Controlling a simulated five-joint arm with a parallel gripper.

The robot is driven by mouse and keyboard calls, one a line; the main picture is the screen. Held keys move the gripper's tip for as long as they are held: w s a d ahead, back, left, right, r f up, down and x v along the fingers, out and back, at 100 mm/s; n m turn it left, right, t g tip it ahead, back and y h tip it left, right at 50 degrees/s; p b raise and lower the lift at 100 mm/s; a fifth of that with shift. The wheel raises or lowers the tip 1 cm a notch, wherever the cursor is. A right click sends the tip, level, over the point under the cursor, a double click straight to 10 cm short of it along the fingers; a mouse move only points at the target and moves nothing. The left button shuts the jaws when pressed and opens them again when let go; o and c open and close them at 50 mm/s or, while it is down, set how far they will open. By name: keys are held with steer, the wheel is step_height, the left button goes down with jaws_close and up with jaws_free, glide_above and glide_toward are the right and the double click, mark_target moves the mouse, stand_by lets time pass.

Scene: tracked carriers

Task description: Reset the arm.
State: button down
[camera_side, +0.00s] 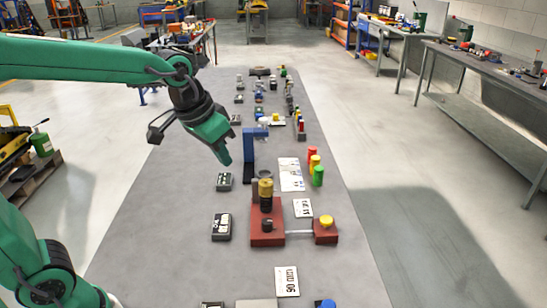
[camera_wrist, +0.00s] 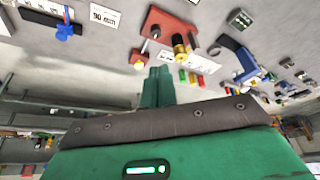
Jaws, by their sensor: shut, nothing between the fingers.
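My green arm reaches in from the left in the side view. My gripper (camera_side: 222,152) hangs above the grey table (camera_side: 170,225), left of a blue stand (camera_side: 249,146), pointing down and to the right. Its fingers are together with nothing between them. In the wrist view the closed green fingers (camera_wrist: 158,86) show in the middle, apart from every object.
A red fixture (camera_side: 267,232) with a brass and black cylinder stands at the table's middle, joined by a rod to a red block with a yellow knob (camera_side: 326,221). Red, yellow and green cylinders (camera_side: 315,167) stand behind. Small dark boxes (camera_side: 222,227) line the left. The table's left side is clear.

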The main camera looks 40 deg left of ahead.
steer(key=s+a+f+n+t, duration=0.1)
steer(key=s+a+f, duration=0.1)
steer(key=s, duration=1.1)
steer(key=shift+s+a, duration=0.25)
steer(key=shift+a, duration=0.6)
